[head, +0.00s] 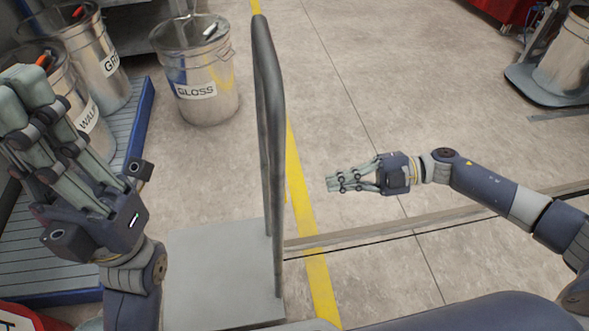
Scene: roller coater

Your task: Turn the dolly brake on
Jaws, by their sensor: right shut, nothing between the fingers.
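A flat grey platform dolly (215,275) stands at the lower middle of the head view. Its tall dark tube handle (270,110) rises along its right side. I cannot make out a brake lever on it; its wheels are hidden. My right gripper (336,184) is to the right of the handle, apart from it, over bare floor. It is shut and empty, with its fingers pointing left. My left gripper (45,110) is at the left edge, left of the dolly, with its fingers pointing up and away. Its opening is unclear from this angle.
A metal bucket marked GLOSS (208,90) stands on the floor beyond the dolly. More labelled buckets (98,65) stand on a blue-edged slatted platform (140,130) at the left. Another bucket (570,55) stands on a dark base at the upper right. Floor right of the handle is mostly clear.

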